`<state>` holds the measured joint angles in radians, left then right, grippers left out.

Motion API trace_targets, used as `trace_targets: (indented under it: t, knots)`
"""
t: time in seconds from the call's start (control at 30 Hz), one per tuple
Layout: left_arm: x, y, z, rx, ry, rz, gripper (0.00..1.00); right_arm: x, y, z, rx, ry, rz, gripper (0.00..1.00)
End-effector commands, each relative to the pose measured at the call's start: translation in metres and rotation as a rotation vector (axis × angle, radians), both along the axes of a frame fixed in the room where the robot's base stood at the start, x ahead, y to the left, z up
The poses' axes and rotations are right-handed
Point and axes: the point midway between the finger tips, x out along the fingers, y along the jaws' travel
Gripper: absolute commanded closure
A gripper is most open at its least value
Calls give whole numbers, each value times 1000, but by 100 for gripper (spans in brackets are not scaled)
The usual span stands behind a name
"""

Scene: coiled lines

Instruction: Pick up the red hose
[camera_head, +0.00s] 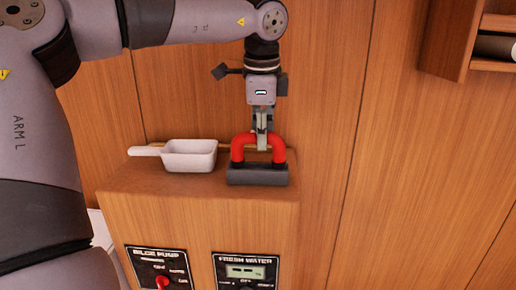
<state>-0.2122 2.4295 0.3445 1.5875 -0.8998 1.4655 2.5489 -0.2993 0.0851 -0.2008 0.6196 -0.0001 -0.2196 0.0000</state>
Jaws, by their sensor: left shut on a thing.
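The red hose (238,149) is a thick red arch on top of the wooden cabinet. Its two ends go down behind or into a dark grey block (257,176). My left gripper (261,143) comes down from above and is shut on the top middle of the red hose. The hose still sits low at the block, and I cannot tell whether there is a gap under it. The gripper's fingers hide part of the arch. My right gripper is not in view.
A white scoop (190,157) with its handle to the left lies left of the hose on the cabinet top (135,183). Panels for the bilge pump (160,268) and fresh water (246,270) are on the cabinet front. A wooden shelf (450,40) is at upper right.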

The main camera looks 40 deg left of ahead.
Motion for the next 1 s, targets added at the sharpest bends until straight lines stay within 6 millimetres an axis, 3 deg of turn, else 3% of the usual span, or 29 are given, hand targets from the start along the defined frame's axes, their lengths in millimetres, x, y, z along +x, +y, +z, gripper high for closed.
trace_targets:
  t: [0.63,0.87,1.0]
  knots:
    - [1,0,7,2,-2,1,100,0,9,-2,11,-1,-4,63]
    - [1,0,38,3,-5,3,100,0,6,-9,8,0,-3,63]
    - [1,0,69,2,-5,3,100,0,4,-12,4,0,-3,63]
